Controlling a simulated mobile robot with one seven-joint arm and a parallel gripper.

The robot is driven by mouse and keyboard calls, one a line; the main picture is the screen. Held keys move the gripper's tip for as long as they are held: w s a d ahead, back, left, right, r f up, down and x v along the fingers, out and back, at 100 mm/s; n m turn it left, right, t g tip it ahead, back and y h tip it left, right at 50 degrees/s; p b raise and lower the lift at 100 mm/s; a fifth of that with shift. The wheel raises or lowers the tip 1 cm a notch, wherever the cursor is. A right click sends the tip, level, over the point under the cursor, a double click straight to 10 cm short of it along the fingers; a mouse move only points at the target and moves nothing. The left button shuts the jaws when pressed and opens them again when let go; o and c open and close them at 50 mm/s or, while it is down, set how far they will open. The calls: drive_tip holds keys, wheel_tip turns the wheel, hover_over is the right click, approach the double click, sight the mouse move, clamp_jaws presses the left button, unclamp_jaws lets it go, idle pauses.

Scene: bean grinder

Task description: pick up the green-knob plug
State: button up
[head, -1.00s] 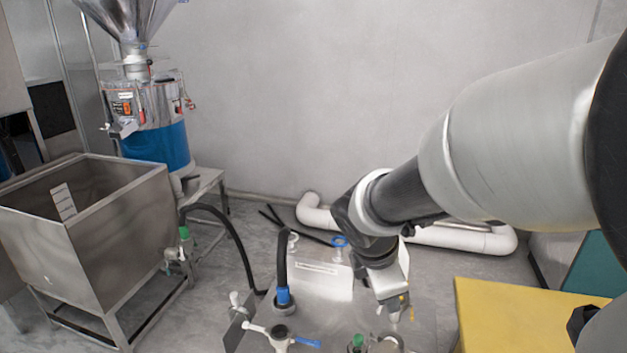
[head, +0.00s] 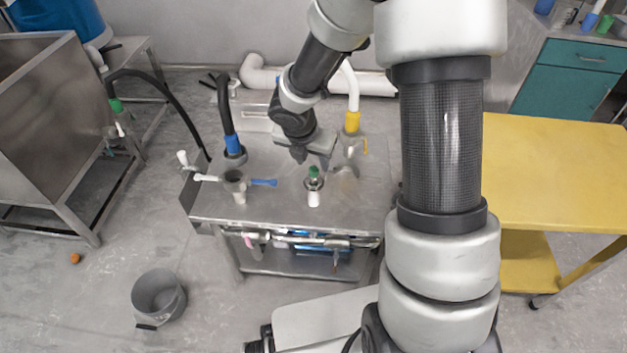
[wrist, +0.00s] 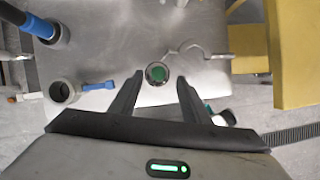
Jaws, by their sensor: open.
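The green-knob plug (head: 314,172) stands upright on the steel table (head: 275,203), with its green knob on top of a metal piece and a white part below on the front side. In the wrist view the plug (wrist: 157,73) shows from above, a little beyond and between the fingertips. My gripper (head: 312,155) is above and just behind the plug in the head view. In the wrist view my gripper (wrist: 156,80) is open, its two dark fingers spread and apart from the plug. Nothing is between them.
A blue-collared black hose (head: 233,145) and a blue-handled valve (head: 238,185) stand left of the plug. A yellow-collared white pipe (head: 352,122) stands to its right. A yellow table (head: 560,170) is further right. A bucket (head: 160,295) stands on the floor.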

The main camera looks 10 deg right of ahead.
sight(314, 168)
drive_tip(key=shift+b+x, duration=1.35)
drive_tip(key=shift+x, duration=1.7)
drive_tip(key=shift+w+a, duration=0.1)
drive_tip(key=shift+c, duration=0.4)
clamp_jaws()
